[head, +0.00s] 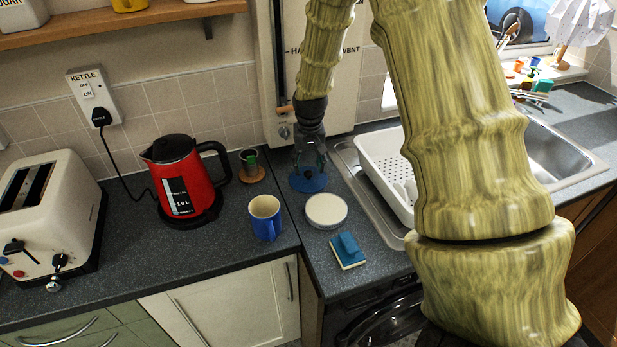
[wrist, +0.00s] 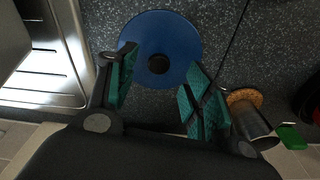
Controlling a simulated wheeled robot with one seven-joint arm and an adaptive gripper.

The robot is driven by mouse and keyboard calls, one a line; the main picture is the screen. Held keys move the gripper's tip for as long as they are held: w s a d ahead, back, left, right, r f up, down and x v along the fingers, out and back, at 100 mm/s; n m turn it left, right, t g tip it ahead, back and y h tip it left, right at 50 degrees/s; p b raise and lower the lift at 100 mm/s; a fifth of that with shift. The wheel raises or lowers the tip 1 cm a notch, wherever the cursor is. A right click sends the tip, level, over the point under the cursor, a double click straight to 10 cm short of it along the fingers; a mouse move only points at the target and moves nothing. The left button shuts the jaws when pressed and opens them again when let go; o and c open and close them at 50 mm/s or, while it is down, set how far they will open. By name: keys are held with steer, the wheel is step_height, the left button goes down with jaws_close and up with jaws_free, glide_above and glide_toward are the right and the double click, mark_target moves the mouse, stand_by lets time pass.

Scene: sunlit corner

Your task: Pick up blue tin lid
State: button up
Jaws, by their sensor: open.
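The blue tin lid (head: 309,184) is a round blue disc lying on the dark countertop, left of the sink in the head view. In the wrist view the blue lid (wrist: 184,35) has a dark round knob (wrist: 158,64) at its middle. My gripper (head: 309,160) is right above the lid in the head view and hides part of it. In the wrist view my gripper (wrist: 158,75) is open, its teal-padded fingers on either side of the knob. I cannot tell how far the fingertips are above the lid.
A steel cup (wrist: 250,120) on a cork coaster (wrist: 244,97) stands close to the fingers. A white round tin (head: 326,210), a blue mug (head: 265,218), a sponge (head: 347,250), a red kettle (head: 180,180) and a white dish rack (head: 385,165) are nearby. The wall is behind.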

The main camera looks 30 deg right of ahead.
mark_target(309, 172)
steer(key=shift+w+d+f+p, duration=0.15)
steer(key=shift+f+p, duration=0.3)
steer(key=shift+f, duration=0.6)
steer(key=shift+w+d+f+p, duration=0.1)
steer(key=shift+f+p, duration=0.3)
steer(key=shift+f, duration=0.6)
steer(key=c, duration=1.1)
